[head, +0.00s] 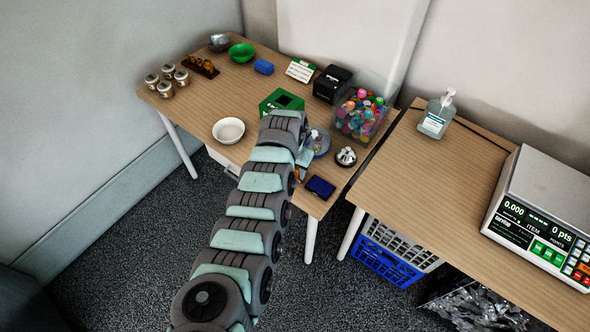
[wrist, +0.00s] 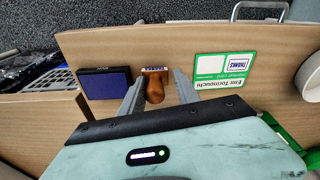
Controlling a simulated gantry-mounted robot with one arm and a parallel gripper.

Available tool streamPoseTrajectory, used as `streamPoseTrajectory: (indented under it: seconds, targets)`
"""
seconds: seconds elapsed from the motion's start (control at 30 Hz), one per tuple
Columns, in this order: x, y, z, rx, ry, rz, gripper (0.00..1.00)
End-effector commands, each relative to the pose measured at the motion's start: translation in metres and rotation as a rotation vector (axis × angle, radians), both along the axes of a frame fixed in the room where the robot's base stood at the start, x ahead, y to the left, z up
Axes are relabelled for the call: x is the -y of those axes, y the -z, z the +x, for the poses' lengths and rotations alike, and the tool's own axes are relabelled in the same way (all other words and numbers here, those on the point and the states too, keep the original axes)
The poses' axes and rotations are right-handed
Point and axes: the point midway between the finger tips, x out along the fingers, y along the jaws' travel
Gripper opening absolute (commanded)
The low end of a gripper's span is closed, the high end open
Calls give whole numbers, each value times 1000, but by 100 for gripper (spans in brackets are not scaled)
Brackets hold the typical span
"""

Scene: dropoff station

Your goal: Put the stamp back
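The stamp has a brown wooden handle and a small white label; in the wrist view the stamp (wrist: 155,90) is on the wooden table, between the fingers of my gripper (wrist: 160,78). The fingers are apart, with gaps on both sides of the handle, so my gripper is open and not holding it. The dark blue ink pad (wrist: 104,83) lies just left of the stamp, and also shows in the head view (head: 320,187). In the head view my arm mostly hides the stamp.
Near my arm in the head view are a silver bell (head: 346,157), a clear bin of colourful balls (head: 361,113), a green box (head: 281,101) and a white bowl (head: 228,130). A second table (head: 420,185) with a scale (head: 540,215) stands right, across a gap.

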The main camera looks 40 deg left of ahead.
Motion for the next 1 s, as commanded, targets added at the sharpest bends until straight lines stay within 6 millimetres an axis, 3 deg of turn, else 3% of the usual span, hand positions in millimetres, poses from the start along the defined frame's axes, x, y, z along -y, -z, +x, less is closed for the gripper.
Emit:
streamPoseTrajectory:
  seconds: [0.47,1.0]
  targets:
    - [1,-9,1,2,1,0,44]
    - [4,-85,-8,2,-1,0,44]
